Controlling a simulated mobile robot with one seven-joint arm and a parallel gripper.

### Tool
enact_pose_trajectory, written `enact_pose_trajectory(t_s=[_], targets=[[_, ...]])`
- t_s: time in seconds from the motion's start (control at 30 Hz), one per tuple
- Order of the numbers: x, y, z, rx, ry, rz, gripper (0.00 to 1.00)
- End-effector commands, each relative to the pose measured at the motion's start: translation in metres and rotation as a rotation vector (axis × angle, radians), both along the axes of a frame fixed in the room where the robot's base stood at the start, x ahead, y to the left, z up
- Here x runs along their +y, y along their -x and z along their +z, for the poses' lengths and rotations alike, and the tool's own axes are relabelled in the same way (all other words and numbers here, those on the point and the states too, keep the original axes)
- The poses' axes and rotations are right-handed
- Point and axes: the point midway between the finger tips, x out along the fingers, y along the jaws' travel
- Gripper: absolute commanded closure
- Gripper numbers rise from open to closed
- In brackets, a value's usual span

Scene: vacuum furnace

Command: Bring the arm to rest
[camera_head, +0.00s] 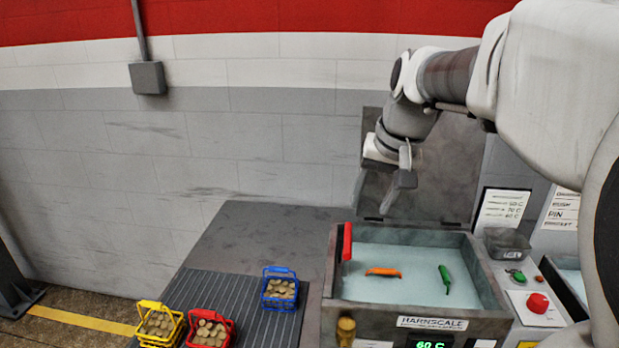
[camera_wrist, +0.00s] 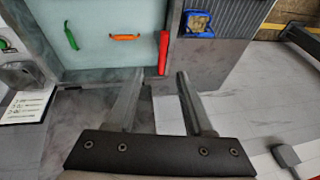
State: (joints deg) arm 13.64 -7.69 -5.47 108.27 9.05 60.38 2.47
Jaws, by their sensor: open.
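My gripper (camera_head: 397,192) hangs at the end of my arm, in front of the raised grey lid and above the back of an open bath labelled HARNSCALE. In the wrist view my gripper (camera_wrist: 160,76) has its two fingers apart with nothing between them. The bath (camera_head: 415,260) holds pale blue liquid. An orange piece (camera_head: 384,272) and a green piece (camera_head: 445,279) lie in it, apart from the gripper. A red bar (camera_head: 347,242) stands at the bath's left rim; it also shows in the wrist view (camera_wrist: 163,52) beyond the fingertips.
Blue (camera_head: 280,288), red (camera_head: 209,328) and yellow (camera_head: 159,324) baskets of round tan pieces stand on the ribbed surface at left. A red button (camera_head: 537,303) and a small clear tray (camera_head: 507,244) are right of the bath. The raised lid (camera_head: 450,165) stands behind my gripper.

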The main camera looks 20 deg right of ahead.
Motion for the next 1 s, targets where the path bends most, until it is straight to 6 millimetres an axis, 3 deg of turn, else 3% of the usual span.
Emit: enact_pose_trajectory(t_s=[0.03, 0.13, 0.4, 0.6, 0.8, 1.0], targets=[[0.011, 0.014, 0.03, -0.077, 0.024, 0.022, 0.48], [0.028, 0.031, 0.024, -0.083, 0.041, 0.064, 0.48], [0.079, 0.103, -0.014, -0.105, 0.127, 0.239, 0.48], [0.097, 0.144, -0.045, -0.122, 0.187, 0.34, 0.48], [0.102, 0.161, -0.06, -0.129, 0.215, 0.381, 0.48], [0.103, 0.162, -0.062, -0.129, 0.215, 0.385, 0.48]])
